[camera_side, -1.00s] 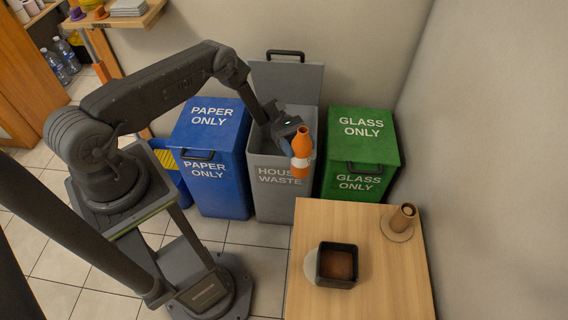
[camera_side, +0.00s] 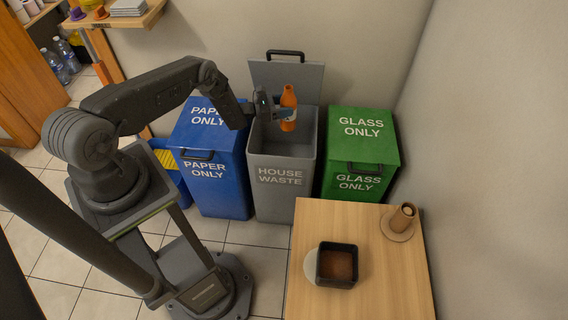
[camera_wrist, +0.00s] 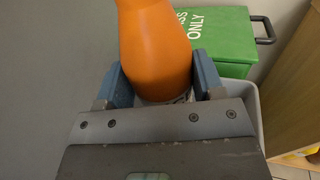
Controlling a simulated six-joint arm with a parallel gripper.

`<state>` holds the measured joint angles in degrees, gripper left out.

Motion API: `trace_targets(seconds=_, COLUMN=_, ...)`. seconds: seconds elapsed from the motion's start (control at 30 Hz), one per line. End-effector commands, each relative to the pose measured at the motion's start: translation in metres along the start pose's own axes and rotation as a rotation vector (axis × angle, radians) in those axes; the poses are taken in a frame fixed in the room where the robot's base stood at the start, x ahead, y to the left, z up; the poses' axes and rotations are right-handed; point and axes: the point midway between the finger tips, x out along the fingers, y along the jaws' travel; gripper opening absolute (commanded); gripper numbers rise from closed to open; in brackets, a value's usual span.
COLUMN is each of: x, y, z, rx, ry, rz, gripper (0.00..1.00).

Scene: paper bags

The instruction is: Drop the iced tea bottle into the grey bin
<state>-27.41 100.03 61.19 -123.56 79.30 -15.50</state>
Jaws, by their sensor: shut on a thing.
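The iced tea bottle (camera_side: 288,103) is orange with a pale band and is held upright. It fills the upper middle of the wrist view (camera_wrist: 155,48). My gripper (camera_side: 284,114) is shut on the bottle, with its blue fingers on either side of it in the wrist view (camera_wrist: 158,85). The grey bin (camera_side: 281,192) is labelled HOUSE WASTE, and its lid (camera_side: 262,78) stands open at the back. In the side view, the bottle and gripper appear over the bin's opening. The exact height above the rim is hard to tell.
A blue paper bin (camera_side: 216,183) stands left of the grey bin, and a green glass bin (camera_side: 362,150) stands right; both are closed. A wooden table (camera_side: 395,290) in front carries a dark square container (camera_side: 337,265) and a brown cylinder (camera_side: 402,217) on a round base.

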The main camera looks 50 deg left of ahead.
Motion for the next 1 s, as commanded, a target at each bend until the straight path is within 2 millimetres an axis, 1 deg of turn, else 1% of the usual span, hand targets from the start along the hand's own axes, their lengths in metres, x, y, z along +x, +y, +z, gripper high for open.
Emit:
trace_targets(seconds=0.03, x=-0.001, y=-0.001, z=-0.008, rx=-0.001, ry=0.001, rz=-0.001, gripper=0.33)
trace_targets(seconds=0.1, x=-0.001, y=-0.002, z=-0.016, rx=0.0, ry=0.001, rz=-0.001, gripper=0.33)
trace_targets(seconds=0.33, x=0.0, y=-0.001, z=-0.036, rx=-0.001, ry=-0.001, rz=-0.002, gripper=0.33)
trace_targets(seconds=0.5, x=0.0, y=-0.001, z=-0.042, rx=0.0, ry=-0.001, rz=-0.002, gripper=0.33)
trace_targets(seconds=0.77, x=0.0, y=-0.001, z=-0.043, rx=0.0, ry=-0.001, rz=-0.003, gripper=0.33)
trace_targets(seconds=0.8, x=0.0, y=-0.001, z=-0.043, rx=0.0, ry=-0.001, rz=-0.003, gripper=0.65)
trace_targets(seconds=1.0, x=0.0, y=-0.001, z=-0.043, rx=0.0, ry=-0.001, rz=-0.003, gripper=0.84)
